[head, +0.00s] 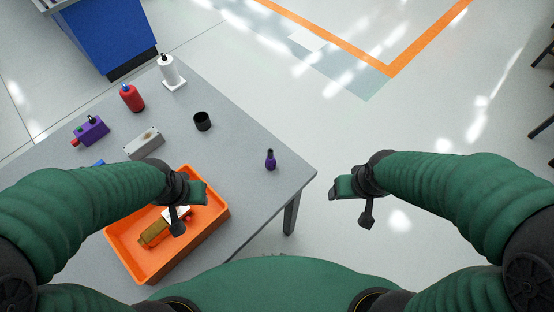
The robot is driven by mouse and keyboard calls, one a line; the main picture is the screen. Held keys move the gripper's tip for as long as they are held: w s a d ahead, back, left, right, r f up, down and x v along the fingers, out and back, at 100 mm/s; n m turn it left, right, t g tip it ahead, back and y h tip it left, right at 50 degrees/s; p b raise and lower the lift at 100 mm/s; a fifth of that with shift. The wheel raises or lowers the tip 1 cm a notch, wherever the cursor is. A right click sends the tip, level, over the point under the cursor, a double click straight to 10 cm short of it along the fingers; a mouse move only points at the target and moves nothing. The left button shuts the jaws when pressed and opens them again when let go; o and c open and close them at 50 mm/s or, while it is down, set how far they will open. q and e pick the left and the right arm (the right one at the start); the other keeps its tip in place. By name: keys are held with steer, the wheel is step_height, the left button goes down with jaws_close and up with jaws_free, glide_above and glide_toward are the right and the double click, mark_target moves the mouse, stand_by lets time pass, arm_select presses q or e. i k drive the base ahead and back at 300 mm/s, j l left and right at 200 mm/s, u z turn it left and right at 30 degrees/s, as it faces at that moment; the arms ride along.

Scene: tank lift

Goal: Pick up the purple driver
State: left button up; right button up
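The purple driver (270,160) is a small purple piece with a dark, narrow top. It stands upright on the grey table (245,150) near its right corner. My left gripper (190,210) is open and empty, its fingers apart, over the orange tray and to the lower left of the driver. My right gripper (350,206) is open and empty beyond the table's right corner, to the lower right of the driver. Neither gripper touches the driver.
The orange tray (218,222) holds a yellow-brown piece (153,234). A black cup (202,121), grey box (144,142), red bottle (131,97), white bottle (169,72) and purple block (93,129) stand farther left. The tabletop around the driver is clear.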

mark_target(271, 162)
steer(key=u, duration=1.2)
steer(key=k+l+u, duration=0.7)
steer(key=k, duration=0.2)
